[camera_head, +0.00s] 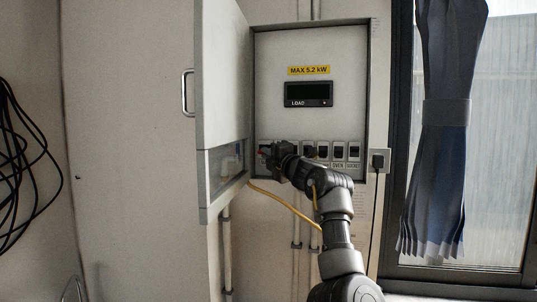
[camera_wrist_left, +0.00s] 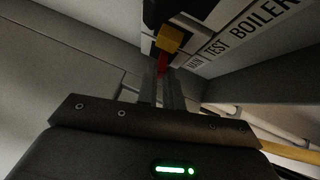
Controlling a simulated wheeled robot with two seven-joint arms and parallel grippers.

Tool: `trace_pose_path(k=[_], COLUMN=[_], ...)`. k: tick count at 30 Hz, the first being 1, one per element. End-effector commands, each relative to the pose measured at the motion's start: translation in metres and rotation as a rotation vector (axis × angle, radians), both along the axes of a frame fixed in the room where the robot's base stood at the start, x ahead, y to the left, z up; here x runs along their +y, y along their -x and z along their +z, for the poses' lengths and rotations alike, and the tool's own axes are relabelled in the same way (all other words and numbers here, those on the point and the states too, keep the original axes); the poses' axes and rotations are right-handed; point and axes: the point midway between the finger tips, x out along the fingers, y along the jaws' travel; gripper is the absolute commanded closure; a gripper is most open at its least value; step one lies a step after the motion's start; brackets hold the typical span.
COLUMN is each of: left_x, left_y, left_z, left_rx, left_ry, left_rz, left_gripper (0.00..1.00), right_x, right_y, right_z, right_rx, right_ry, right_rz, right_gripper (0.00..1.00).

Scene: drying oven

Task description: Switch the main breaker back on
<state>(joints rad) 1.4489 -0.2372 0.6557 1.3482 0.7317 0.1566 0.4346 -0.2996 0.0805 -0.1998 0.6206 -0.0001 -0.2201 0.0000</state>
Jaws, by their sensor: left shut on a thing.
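The main breaker's red lever (camera_wrist_left: 162,63) shows in the left wrist view between my left gripper's fingertips (camera_wrist_left: 161,75), beside the MAIN label. A yellow block (camera_wrist_left: 170,39) sits just beyond the lever. My left gripper (camera_head: 267,153) is shut on the lever, at the left end of the breaker row in the head view. Only a little red shows there; the gripper hides most of the main breaker. I cannot tell whether the lever is up or down. The load display (camera_head: 308,94) is dark. My right gripper is not in view.
The cabinet door (camera_head: 222,80) stands open left of the gripper. The OVEN breaker (camera_head: 338,151) and its right neighbour (camera_head: 354,151) are uncovered. A yellow cable (camera_head: 285,205) runs below the panel.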

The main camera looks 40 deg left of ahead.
Motion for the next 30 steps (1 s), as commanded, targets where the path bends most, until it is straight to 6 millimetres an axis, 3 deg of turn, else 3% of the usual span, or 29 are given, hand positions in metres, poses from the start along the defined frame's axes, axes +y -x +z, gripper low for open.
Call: trace_pose_path(k=[1, 12, 30], left_x=[0.000, 0.000, 0.002], left_y=[0.000, 0.000, -0.004], left_z=[0.008, 0.024, 0.031], left_rx=[0.036, 0.341, 0.625], left_ry=[0.025, 0.190, 0.344], left_rz=[-0.001, -0.003, -0.001], left_gripper=[1.00, 1.00, 1.00], right_x=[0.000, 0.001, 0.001], right_y=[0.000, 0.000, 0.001], right_z=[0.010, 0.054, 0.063], right_rx=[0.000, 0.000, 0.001], right_ry=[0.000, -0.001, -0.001], right_rz=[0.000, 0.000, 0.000], right_gripper=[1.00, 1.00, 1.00])
